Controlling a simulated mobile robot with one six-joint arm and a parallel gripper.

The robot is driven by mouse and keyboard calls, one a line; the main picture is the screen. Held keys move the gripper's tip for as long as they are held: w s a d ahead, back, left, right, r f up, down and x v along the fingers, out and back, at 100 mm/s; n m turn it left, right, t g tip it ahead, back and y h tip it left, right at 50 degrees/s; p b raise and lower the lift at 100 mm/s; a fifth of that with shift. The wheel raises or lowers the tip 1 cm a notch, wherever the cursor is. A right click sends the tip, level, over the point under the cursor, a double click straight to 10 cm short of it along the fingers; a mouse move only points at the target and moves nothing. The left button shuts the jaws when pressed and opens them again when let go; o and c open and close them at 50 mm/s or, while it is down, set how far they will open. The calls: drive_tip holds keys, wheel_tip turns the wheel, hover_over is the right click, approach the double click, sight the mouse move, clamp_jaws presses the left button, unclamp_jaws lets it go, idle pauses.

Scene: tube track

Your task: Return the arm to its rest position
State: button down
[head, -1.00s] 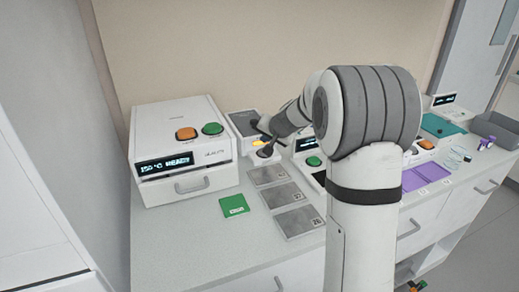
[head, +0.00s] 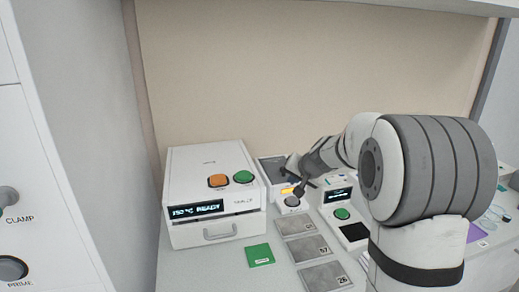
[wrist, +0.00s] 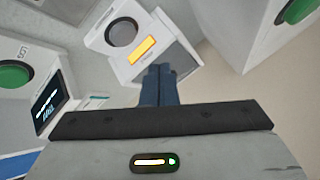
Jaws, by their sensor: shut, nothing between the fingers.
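My gripper (wrist: 159,82) shows in the wrist view with its two dark fingers together and nothing between them. In the head view my gripper (head: 297,188) is above a small white device with a round grey button (head: 292,201) and a lit yellow-orange bar. In the wrist view that device's grey button (wrist: 122,32) and lit bar (wrist: 142,49) lie just beyond the fingertips. My arm reaches in from the right of the head view and is bent at the elbow.
A white oven-like box (head: 205,236) reading 150 °C READY stands on the counter at left. A green card (head: 260,255) and several grey numbered plates (head: 301,248) lie in front. A device with a green button (head: 342,213) stands to the right. A tall white cabinet (head: 40,180) edges the left.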

drive_tip(key=s+f+n+g+h, duration=0.2)
drive_tip(key=s+n+g+h, duration=0.1)
drive_tip(key=s, duration=3.3)
drive_tip(key=shift+a+n+g, duration=0.2)
drive_tip(key=shift+n+g, duration=0.7)
drive_tip(key=shift+g, duration=0.3)
